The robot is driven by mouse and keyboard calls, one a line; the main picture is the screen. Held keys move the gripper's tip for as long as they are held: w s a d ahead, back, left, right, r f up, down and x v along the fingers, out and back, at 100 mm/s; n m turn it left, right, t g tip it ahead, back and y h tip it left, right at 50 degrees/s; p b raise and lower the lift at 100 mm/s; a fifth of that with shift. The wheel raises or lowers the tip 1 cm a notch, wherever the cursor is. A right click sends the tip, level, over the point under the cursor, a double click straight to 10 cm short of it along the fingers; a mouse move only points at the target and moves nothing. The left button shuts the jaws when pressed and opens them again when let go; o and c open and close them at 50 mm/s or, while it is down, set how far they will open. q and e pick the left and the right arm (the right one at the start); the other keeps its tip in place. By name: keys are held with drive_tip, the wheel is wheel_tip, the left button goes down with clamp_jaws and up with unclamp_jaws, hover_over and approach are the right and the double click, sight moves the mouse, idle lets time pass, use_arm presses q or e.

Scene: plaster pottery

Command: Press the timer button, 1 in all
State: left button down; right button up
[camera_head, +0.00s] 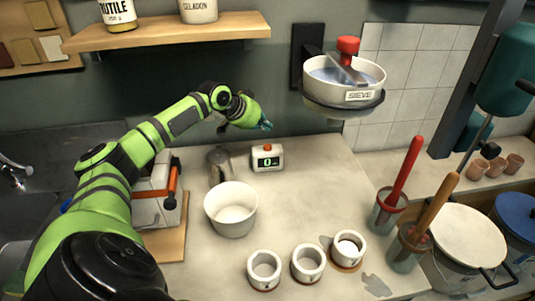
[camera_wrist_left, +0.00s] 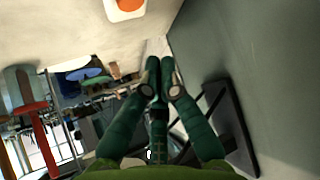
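The timer (camera_head: 267,160) is a small white box with a green "0" on its dark display and a red-orange button (camera_head: 267,147) on top. It stands on the worktop near the back wall. My left gripper (camera_head: 267,126) is above the timer and a little behind it, apart from the button. In the left wrist view the fingers (camera_wrist_left: 160,62) are dark green, with their tips together and nothing between them. The timer (camera_wrist_left: 125,12) also shows there at the top edge, partly cut off, away from the fingertips. My right gripper is in neither view.
A metal jug (camera_head: 219,166) stands left of the timer, and a white bowl (camera_head: 231,210) in front of it. A sieve (camera_head: 344,85) juts from the wall to the right. A shelf (camera_head: 170,32) hangs above. Several small white cups stand at the front.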

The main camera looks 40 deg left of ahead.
sight(265, 146)
use_arm(q)
wheel_tip(265, 146, down, 2)
drive_tip(key=shift+f+b, duration=0.1)
drive_tip(key=shift+b, duration=0.5)
drive_tip(key=shift+f+b, duration=0.3)
drive_tip(key=shift+f, duration=0.75)
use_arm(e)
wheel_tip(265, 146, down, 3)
use_arm(q)
drive_tip(key=shift+f, duration=0.1)
drive_tip(key=shift+f, duration=0.3)
